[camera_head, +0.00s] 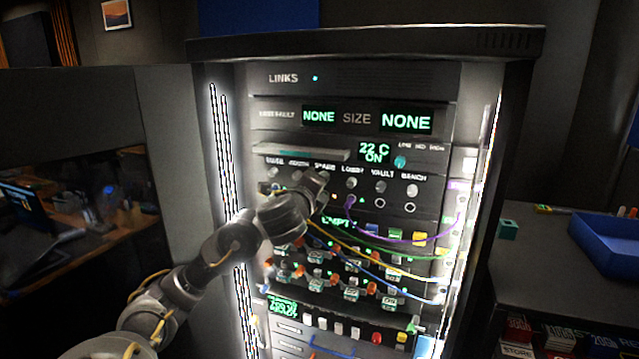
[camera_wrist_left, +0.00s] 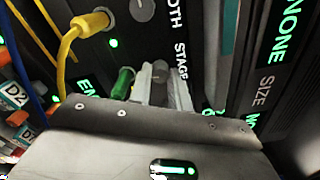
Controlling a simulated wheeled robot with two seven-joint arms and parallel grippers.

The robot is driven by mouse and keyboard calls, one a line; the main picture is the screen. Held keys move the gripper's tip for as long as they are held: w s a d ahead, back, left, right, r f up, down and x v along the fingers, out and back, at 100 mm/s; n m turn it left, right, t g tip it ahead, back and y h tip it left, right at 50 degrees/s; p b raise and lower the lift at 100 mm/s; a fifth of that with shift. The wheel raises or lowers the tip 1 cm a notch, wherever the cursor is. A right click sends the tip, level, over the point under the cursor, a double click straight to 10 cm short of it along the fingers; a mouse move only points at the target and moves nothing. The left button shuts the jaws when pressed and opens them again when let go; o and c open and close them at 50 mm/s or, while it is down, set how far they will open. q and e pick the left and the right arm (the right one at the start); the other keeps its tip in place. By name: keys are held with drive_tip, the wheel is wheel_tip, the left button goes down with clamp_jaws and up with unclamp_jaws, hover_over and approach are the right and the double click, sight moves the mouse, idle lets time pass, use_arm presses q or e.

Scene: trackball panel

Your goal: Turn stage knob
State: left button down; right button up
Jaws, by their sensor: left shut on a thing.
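A dark rack panel in the head view has a row of labelled knobs, among them the lobby knob (camera_head: 351,184), vault knob (camera_head: 381,187) and bench knob (camera_head: 412,190). My left gripper (camera_head: 320,186) is at the stage position in this row and hides the stage knob there. In the left wrist view the two pale fingers of my left gripper (camera_wrist_left: 161,88) are shut on the grey stage knob (camera_wrist_left: 160,78), just beside the STAGE label (camera_wrist_left: 182,60). The knob's pointer is hidden, so its angle cannot be told. My right gripper is not in view.
Below the knobs hang purple (camera_head: 385,237), yellow and blue cables. In the left wrist view a green plug (camera_wrist_left: 123,83) sits close beside the fingers, and a yellow plug (camera_wrist_left: 92,22) is farther left. A blue tray (camera_head: 607,243) stands on the right-hand counter.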

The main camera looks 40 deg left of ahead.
use_arm(q)
drive_tip(key=shift+a+r+n, duration=0.1)
drive_tip(key=shift+r+n, duration=0.1)
drive_tip(key=shift+n, duration=0.9)
drive_tip(key=c, duration=1.3)
unclamp_jaws()
drive_tip(key=shift+f, duration=0.1)
